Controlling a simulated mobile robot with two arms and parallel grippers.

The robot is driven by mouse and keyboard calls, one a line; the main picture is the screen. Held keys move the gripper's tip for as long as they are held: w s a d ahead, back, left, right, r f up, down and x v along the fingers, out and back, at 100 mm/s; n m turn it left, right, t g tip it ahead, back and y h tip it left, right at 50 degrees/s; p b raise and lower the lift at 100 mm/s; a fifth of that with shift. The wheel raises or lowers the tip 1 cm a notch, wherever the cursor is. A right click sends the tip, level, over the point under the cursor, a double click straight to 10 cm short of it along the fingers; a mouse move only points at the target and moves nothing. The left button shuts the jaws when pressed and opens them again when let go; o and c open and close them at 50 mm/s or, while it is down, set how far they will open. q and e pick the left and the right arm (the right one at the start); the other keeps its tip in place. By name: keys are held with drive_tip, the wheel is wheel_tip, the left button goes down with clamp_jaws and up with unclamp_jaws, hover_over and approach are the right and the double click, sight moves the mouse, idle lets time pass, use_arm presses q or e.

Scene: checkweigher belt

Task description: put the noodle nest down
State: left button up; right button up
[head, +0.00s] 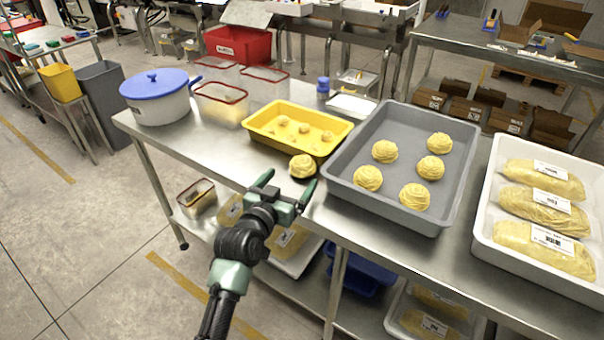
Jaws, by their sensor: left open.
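A noodle nest (302,166) sits on the steel table (350,225) near its front edge, between the yellow tray (333,149) and the grey tray (457,190). My left gripper (287,184) is open, its two green fingers pointing at this nest from the front. Nothing shows between the fingertips, and the nest lies just beyond them. Several more noodle nests (385,151) lie apart in the grey tray. The yellow tray holds several small pale pieces (303,129). My right gripper is not in view.
A white tray (481,234) with wrapped noodle packs (543,215) stands at the right. A white pot with a blue lid (154,83) and clear red-rimmed containers (221,105) stand at the left. A blue-capped jar (323,87) is behind the yellow tray.

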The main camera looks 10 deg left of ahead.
sight(298, 170)
use_arm(q)
drive_tip(key=x, duration=0.8)
drive_tip(key=shift+a+f, duration=0.15)
drive_tip(key=shift+s, duration=0.1)
drive_tip(key=c, duration=1.7)
